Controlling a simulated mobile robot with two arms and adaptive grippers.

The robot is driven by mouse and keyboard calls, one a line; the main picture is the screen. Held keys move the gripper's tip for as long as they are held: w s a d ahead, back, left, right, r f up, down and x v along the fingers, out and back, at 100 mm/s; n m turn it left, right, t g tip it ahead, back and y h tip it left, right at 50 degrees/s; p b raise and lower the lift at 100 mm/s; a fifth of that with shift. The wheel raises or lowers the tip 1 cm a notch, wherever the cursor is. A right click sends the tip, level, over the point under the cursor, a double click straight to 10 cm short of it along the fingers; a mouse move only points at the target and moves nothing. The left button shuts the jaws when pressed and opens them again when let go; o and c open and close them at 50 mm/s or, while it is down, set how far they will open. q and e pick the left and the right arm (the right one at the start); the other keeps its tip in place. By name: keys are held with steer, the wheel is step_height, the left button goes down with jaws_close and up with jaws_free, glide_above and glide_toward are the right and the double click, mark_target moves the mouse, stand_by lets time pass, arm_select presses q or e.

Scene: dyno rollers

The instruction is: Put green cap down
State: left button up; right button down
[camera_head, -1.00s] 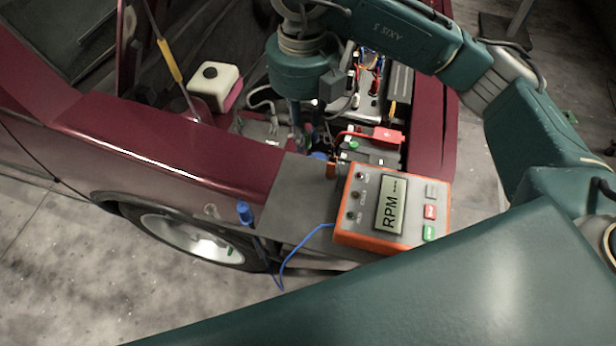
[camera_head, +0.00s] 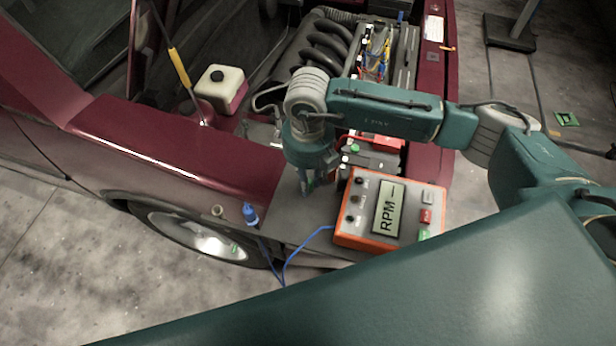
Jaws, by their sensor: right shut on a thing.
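My right gripper (camera_head: 308,185) points down over the grey board (camera_head: 278,218) on the car's front edge, just left of the orange RPM meter. It is shut, and the green cap in it is too small and covered to make out. I cannot tell whether its fingertips touch the board. A small green spot (camera_head: 355,149) shows on the black battery (camera_head: 372,160) behind the meter. My left gripper is not in view.
The orange RPM meter (camera_head: 349,234) sits close on the right of the gripper. A blue plug (camera_head: 250,213) with a blue cable stands left. A white tank (camera_head: 219,82) and engine pipes (camera_head: 325,45) lie behind. The board is bare between plug and meter.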

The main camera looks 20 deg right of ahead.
steer(key=shift+f, duration=0.2)
steer(key=c, duration=1.6)
jaws_free()
steer(key=shift+r, duration=0.15)
steer(key=shift+r, duration=0.2)
steer(key=shift+r+b, duration=2)
steer(key=shift+r, duration=3.9)
